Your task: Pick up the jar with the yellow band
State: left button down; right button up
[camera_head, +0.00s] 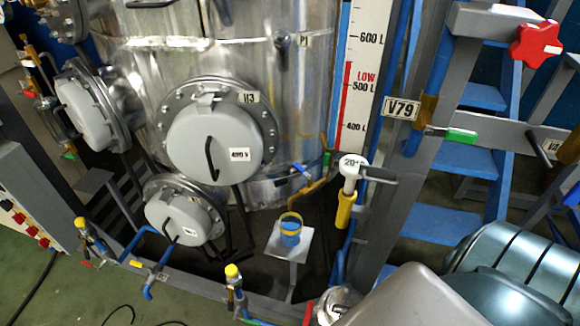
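The jar with the yellow band (290,237) stands upright on a small grey stand (273,246) low in the middle of the view. Neither my left nor my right gripper shows in the view. Nothing is touching the jar apart from the stand under it.
A large steel tank (290,100) with round grey hatches (215,145) rises behind the jar. A yellow-capped valve (232,271) stands in front left. Blue steps (440,225) are at right.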

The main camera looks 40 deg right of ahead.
aim_at(290, 222)
jog(key=i+z, duration=0.1)
jog(key=z, duration=1.1)
